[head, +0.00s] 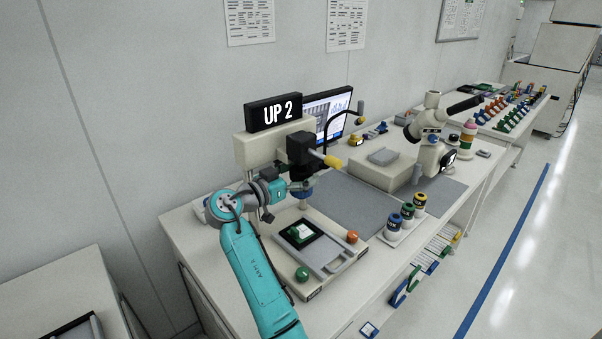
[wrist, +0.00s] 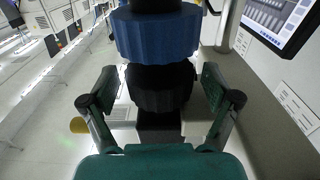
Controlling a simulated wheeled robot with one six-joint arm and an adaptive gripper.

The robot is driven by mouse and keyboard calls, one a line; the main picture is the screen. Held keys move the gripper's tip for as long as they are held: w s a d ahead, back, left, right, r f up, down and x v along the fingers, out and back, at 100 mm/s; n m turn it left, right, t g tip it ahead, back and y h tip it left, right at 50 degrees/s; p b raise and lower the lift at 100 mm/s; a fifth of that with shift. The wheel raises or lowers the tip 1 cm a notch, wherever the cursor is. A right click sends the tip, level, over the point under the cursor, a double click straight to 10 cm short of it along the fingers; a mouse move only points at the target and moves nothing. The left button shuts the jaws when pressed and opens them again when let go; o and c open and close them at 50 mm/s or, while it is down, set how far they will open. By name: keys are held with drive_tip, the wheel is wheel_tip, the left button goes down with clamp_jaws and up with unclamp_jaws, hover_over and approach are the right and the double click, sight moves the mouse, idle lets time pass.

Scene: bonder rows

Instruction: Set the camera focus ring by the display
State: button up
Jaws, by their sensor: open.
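The display (head: 274,111) on top of the machine reads "UP 2" in white on black. Below it, the dark camera body (head: 301,150) hangs from the machine's head, with a blue ring (head: 304,194) under it. In the wrist view a blue ribbed ring (wrist: 155,36) and a black ribbed ring (wrist: 160,88) sit one beyond the other. My gripper (wrist: 160,92) is open, one finger on each side of the black ring, with no clear contact. In the head view my gripper (head: 291,187) is beside the camera and partly hides it.
A green part on a dark square (head: 300,233) lies on the stage below the camera. Green (head: 302,274) and orange (head: 352,237) knobs stand at the base. A monitor (head: 329,115), a microscope (head: 432,140) and several capped bottles are on the bench.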

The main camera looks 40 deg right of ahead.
drive_tip(key=shift+d, duration=0.15)
drive_tip(key=shift+c, duration=0.2)
drive_tip(key=c, duration=1.1)
drive_tip(key=shift+t, duration=0.3)
drive_tip(key=n+t, duration=0.2)
drive_tip(key=t, duration=0.1)
drive_tip(key=n+t+y, duration=0.1)
drive_tip(key=n+t, duration=0.1)
drive_tip(key=t, duration=0.1)
drive_tip(key=shift+s+n+y, duration=0.1)
drive_tip(key=shift+n+y, duration=0.2)
drive_tip(key=n+t+y, duration=0.2)
drive_tip(key=t, duration=0.1)
drive_tip(key=n+t+y, duration=0.2)
drive_tip(key=t, duration=0.1)
drive_tip(key=shift+d+r+n, duration=0.1)
drive_tip(key=shift+n, duration=0.2)
drive_tip(key=n+t+y, duration=0.2)
drive_tip(key=y, duration=0.1)
drive_tip(key=n+t+y, duration=0.1)
drive_tip(key=n+y, duration=0.1)
drive_tip(key=y, duration=0.1)
drive_tip(key=shift+n+t+y, duration=0.3)
drive_tip(key=shift+t, duration=0.1)
drive_tip(key=shift+n+t+y, duration=0.5)
drive_tip(key=shift+n+y, duration=1.4)
drive_tip(key=shift+y, duration=1.3)
